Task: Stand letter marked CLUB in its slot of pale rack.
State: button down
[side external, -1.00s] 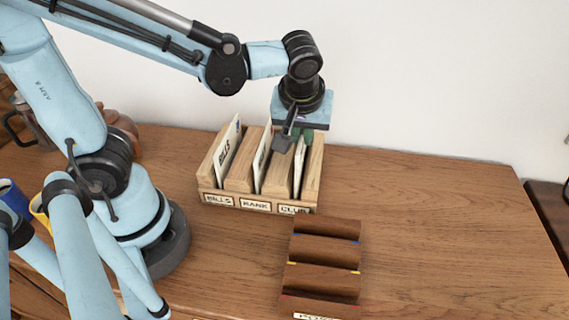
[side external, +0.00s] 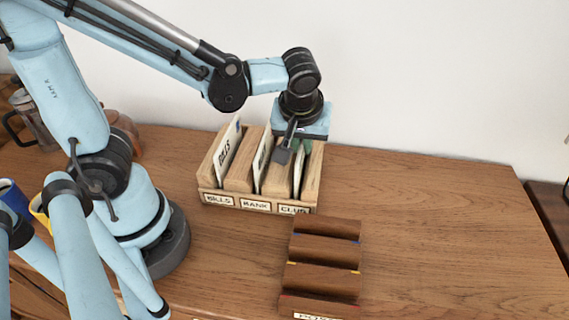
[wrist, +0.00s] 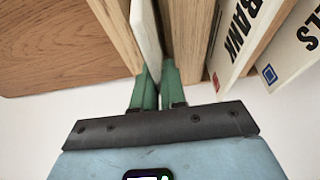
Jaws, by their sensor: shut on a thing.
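The pale rack (side external: 232,201) stands on the wooden top with slots labelled BILLS, BANK and CLUB. My gripper (side external: 302,146) is over the CLUB slot, at the rack's right end. Its green fingers, also in the wrist view (wrist: 158,78), are shut on a thin white letter (wrist: 146,32). This letter (side external: 298,178) stands between the wooden dividers of the CLUB slot, roughly upright with a slight tilt. Its marking is not visible, and its lower edge is hidden in the slot.
The BILLS letter (side external: 227,153) and the BANK letter (side external: 263,156) stand in their own slots. A dark brown stepped rack (side external: 325,251) with coloured marks stands in front. The wooden top (side external: 430,220) is clear to the right. A white wall rises behind.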

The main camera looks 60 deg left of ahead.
jog(key=c, duration=1.1)
grip_release()
jog(key=shift+r, duration=0.15)
jog(key=shift+r, duration=4.4)
jog(key=s+a+f+m+t+h, duration=0.1)
jog(key=m, duration=0.2)
jog(key=s+a+f+m+t+h, duration=0.1)
jog(key=m, duration=0.2)
jog(key=s+a+f+m+t+h, duration=0.1)
jog(key=f+m+t, duration=0.1)
jog(key=m, duration=0.1)
jog(key=shift+s+a, duration=0.15)
jog(key=shift+a, duration=0.25)
